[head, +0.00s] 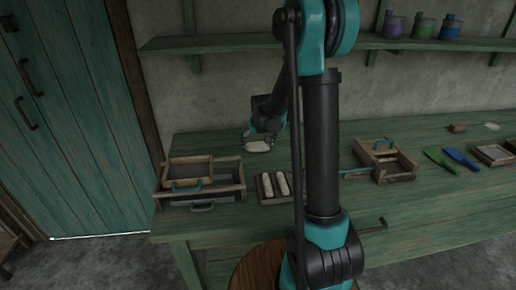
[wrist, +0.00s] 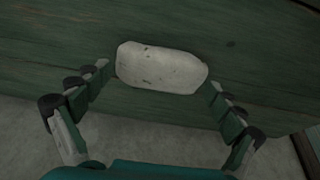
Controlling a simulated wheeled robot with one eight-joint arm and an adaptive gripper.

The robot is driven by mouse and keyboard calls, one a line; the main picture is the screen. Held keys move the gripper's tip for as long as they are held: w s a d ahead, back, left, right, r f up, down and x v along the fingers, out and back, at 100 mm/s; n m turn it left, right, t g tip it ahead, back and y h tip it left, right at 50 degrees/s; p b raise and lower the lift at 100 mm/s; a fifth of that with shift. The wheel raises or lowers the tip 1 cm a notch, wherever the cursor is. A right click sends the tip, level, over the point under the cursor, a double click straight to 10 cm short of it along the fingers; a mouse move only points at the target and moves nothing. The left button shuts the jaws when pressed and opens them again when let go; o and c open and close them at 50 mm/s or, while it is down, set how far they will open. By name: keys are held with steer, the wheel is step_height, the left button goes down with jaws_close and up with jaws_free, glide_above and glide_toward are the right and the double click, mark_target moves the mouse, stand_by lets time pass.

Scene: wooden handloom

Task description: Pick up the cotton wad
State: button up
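The cotton wad appears to be the off-white, dark-specked oblong lump (wrist: 160,68) in the wrist view, seen against the green tabletop. In the head view it is a small pale lump (head: 257,147) near the back left of the table. My gripper (head: 264,134) is right at it, pointing down. In the wrist view the fingers of my gripper (wrist: 158,78) are spread wide, one by each end of the wad. A narrow gap seems to show at the left fingertip; contact at the right one is unclear.
A wooden tray box (head: 228,191) stands at the table's front left, beside a small tray with two white rolls (head: 283,184). A wooden box (head: 385,162), a green tool (head: 440,160) and a blue tool (head: 461,157) lie to the right. A shelf (head: 220,42) runs above.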

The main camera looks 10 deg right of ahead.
mark_target(258, 146)
steer(key=shift+c, duration=0.6)
step_height(258, 146, up, 10)
stand_by(0.4)
stand_by(0.5)
